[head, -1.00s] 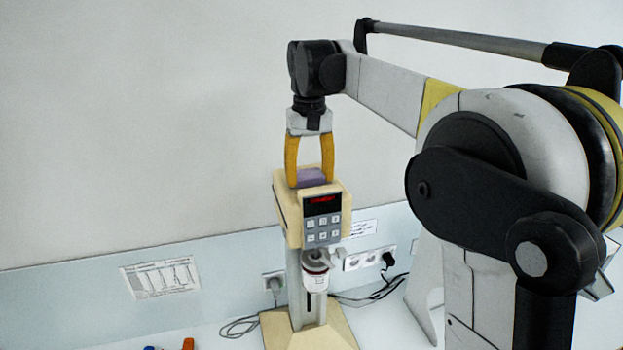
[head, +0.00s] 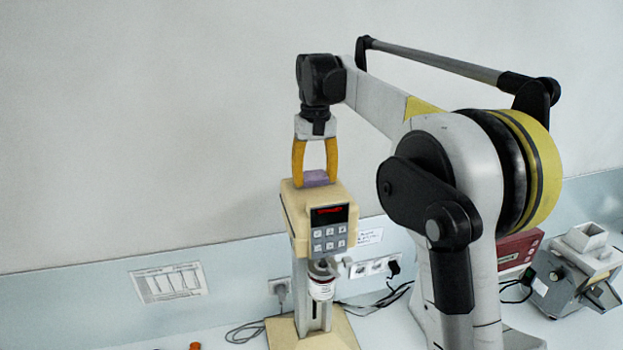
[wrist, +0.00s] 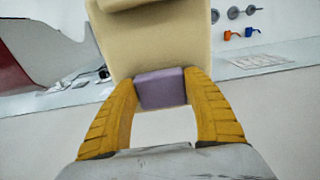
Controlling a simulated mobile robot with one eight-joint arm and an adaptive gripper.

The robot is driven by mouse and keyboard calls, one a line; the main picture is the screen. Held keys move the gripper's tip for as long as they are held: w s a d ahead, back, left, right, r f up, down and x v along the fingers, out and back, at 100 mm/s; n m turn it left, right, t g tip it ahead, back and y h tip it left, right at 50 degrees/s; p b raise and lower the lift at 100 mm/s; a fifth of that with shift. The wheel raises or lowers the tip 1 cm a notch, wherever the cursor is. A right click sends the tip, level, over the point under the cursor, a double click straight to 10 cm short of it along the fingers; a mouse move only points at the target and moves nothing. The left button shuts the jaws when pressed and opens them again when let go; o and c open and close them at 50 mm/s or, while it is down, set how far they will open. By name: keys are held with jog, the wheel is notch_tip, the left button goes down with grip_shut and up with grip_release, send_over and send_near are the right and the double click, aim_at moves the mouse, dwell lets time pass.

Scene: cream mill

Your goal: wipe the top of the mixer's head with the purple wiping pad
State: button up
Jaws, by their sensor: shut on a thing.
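The mixer is cream, with a boxy head (head: 293,204) on a grey column and a control panel with a red display on its front. The purple wiping pad (head: 316,179) is at the top of the mixer's head. My gripper (head: 315,182) points down with its yellow fingers on either side of the pad and is shut on it. In the wrist view the pad (wrist: 160,88) sits between the fingertips of my gripper (wrist: 160,90), against the cream head (wrist: 155,45). I cannot tell how firmly the pad's underside touches the head.
A white container (head: 321,288) is under the mixer's head. Sockets (head: 370,267) with cables are behind it on the wall panel. A grey machine (head: 575,272) and a red box (head: 518,250) stand at the right. An orange item (head: 195,346) is at the front left.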

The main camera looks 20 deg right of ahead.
aim_at(322, 193)
jog(key=shift+s+d, duration=0.25)
jog(key=shift+s+a+r+b, duration=0.1)
jog(key=shift+s+b, duration=0.45)
jog(key=shift+s, duration=0.85)
jog(key=shift+s+b, duration=0.3)
jog(key=shift+s, duration=0.3)
jog(key=shift+s+b, duration=0.4)
jog(key=shift+s, duration=1.5)
jog(key=shift+w, duration=0.1)
jog(key=shift+w, duration=0.1)
